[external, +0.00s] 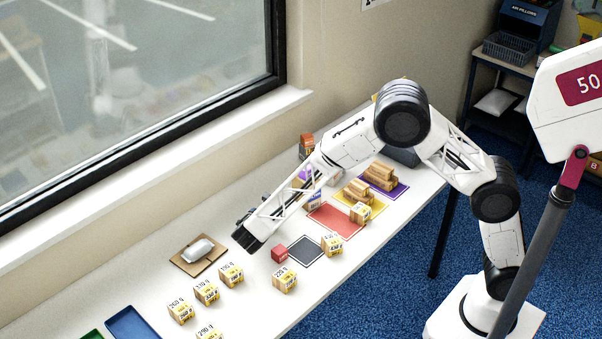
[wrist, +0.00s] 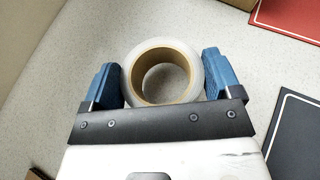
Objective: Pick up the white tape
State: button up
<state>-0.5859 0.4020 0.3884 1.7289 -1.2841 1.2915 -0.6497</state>
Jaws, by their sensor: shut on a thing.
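The white tape (wrist: 163,45) is a roll with a brown cardboard core. In the wrist view it sits between the two blue fingers of my gripper (wrist: 160,64), its round opening facing the camera. The fingers are shut on its outer sides. In the external view my gripper (external: 245,238) is low over the white table, left of a small red box. The tape cannot be made out there, and I cannot tell whether it touches the table.
The small red box (external: 279,254) and a dark mat (external: 306,251) lie right of my gripper. A brown board (external: 178,258) with a white packet is to the left. Several labelled cartons stand in front. A red mat (external: 335,218) and stacked cartons are farther right. The window wall runs behind.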

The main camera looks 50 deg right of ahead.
notch_tip(320, 180, up, 9)
dwell(0.5)
